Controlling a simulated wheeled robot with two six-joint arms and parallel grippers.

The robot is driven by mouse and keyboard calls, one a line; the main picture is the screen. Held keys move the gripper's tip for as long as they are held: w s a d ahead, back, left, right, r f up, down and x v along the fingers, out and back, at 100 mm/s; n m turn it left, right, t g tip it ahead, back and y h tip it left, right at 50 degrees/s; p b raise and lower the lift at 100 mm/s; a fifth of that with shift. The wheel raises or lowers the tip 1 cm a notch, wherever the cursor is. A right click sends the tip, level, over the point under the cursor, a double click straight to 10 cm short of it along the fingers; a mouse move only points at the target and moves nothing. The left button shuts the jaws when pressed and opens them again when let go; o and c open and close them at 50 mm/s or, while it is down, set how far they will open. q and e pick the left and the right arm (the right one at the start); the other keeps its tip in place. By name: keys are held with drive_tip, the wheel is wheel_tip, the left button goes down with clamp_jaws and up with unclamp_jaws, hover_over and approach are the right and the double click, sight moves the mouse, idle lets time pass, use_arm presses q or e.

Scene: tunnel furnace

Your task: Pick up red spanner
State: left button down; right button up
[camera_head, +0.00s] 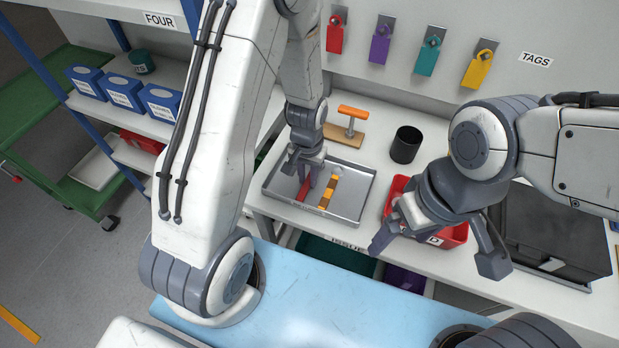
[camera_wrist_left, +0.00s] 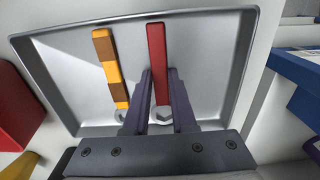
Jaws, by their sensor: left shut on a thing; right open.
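The red spanner (camera_head: 304,189) lies in the grey metal tray (camera_head: 353,214) on the bench. In the left wrist view its red handle (camera_wrist_left: 156,52) shows beyond the fingers, and its silver head is near them. My left gripper (camera_head: 309,178) points down into the tray and is shut on the red spanner, one finger on each side. No clear gap between spanner and tray floor can be made out. A yellow-and-brown spanner (camera_head: 328,193) lies beside it, also in the left wrist view (camera_wrist_left: 110,68). My right gripper (camera_head: 436,250) is open and empty, in front of a red bin.
The red bin (camera_head: 455,234) stands right of the tray. A black cup (camera_head: 405,145) and an orange-handled tool (camera_head: 352,113) stand behind the tray. A dark box (camera_head: 555,235) is at the right. Coloured tags (camera_head: 379,45) hang on the back panel.

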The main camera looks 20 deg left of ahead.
use_arm(q)
drive_tip(key=shift+r, duration=0.1)
drive_tip(key=shift+r, duration=0.5)
drive_tip(key=r, duration=0.1)
drive_tip(key=r+b, duration=0.1)
drive_tip(key=r, duration=0.1)
drive_tip(key=shift+w+d+r, duration=0.1)
drive_tip(key=shift+d+r, duration=0.05)
drive_tip(key=shift+d, duration=0.2)
drive_tip(key=w+d+r+b, duration=0.1)
drive_tip(key=d+r, duration=0.5)
drive_tip(key=d, duration=0.5)
drive_tip(key=shift+r, duration=0.3)
drive_tip(key=shift+a, duration=0.1)
